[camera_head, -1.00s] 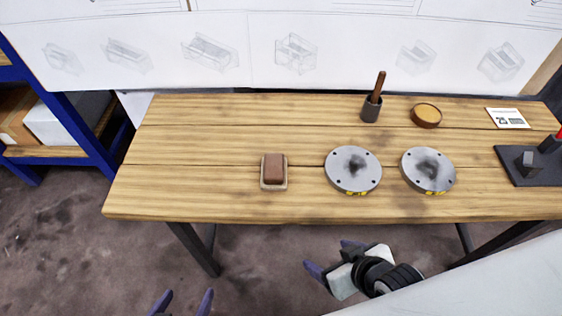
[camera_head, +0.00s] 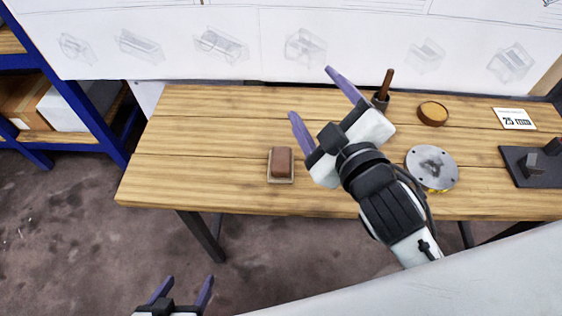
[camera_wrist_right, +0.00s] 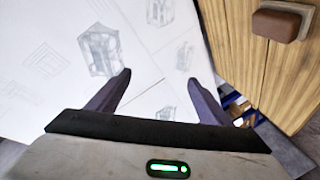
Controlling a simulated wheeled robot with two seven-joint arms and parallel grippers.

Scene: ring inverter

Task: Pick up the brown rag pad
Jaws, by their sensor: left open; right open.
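The brown rag pad (camera_head: 281,162) sits on a small light tray (camera_head: 281,181) near the front left of the wooden table. It also shows at the top right of the right wrist view (camera_wrist_right: 277,24). My right gripper (camera_head: 314,104) is open and empty, raised over the table to the right of the pad and apart from it. My left gripper (camera_head: 181,290) is open and empty at the bottom of the head view, in front of the table and away from the pad.
A grey flanged disc (camera_head: 432,167) lies on the table (camera_head: 200,150) to the right; my right arm hides the spot left of it.

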